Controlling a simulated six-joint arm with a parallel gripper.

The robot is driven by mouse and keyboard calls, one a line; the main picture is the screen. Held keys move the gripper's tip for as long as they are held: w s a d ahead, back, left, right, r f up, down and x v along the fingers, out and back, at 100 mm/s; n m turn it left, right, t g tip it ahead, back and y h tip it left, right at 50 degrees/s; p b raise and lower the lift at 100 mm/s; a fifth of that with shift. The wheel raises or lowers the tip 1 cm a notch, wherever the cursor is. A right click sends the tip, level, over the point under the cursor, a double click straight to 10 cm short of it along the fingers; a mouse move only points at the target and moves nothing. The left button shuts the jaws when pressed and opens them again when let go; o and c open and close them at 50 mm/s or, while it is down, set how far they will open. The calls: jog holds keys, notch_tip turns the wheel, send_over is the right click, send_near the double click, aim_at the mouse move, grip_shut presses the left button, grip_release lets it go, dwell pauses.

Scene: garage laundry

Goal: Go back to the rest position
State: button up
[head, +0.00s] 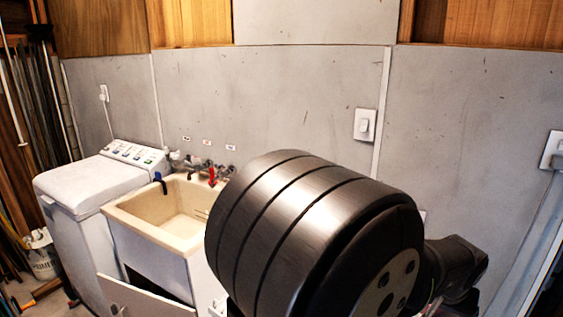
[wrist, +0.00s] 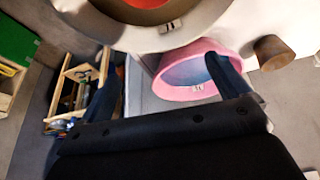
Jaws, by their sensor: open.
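My gripper (wrist: 158,60) shows in the wrist view with its two dark fingers spread wide apart. It is open and nothing is held between the fingers. A pink basin (wrist: 172,90) lies beyond the right finger, which covers part of it. In the head view my own large metal arm link fills the lower middle, and my gripper cannot be made out there.
In the head view a white washing machine (head: 82,185) and a cream sink (head: 150,236) with taps (head: 212,170) stand at left. The wrist view shows a wooden tool crate (wrist: 58,88), a brown cylinder (wrist: 272,52) and a green item (wrist: 17,42).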

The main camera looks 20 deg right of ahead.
jog(key=w+n, duration=0.2)
jog(key=w, duration=1.3)
jog(key=shift+w+d+f+n+t+y, duration=0.15)
jog(key=shift+w+d+n+t+y, duration=0.05)
jog(key=shift+w+n+t+y, duration=0.2)
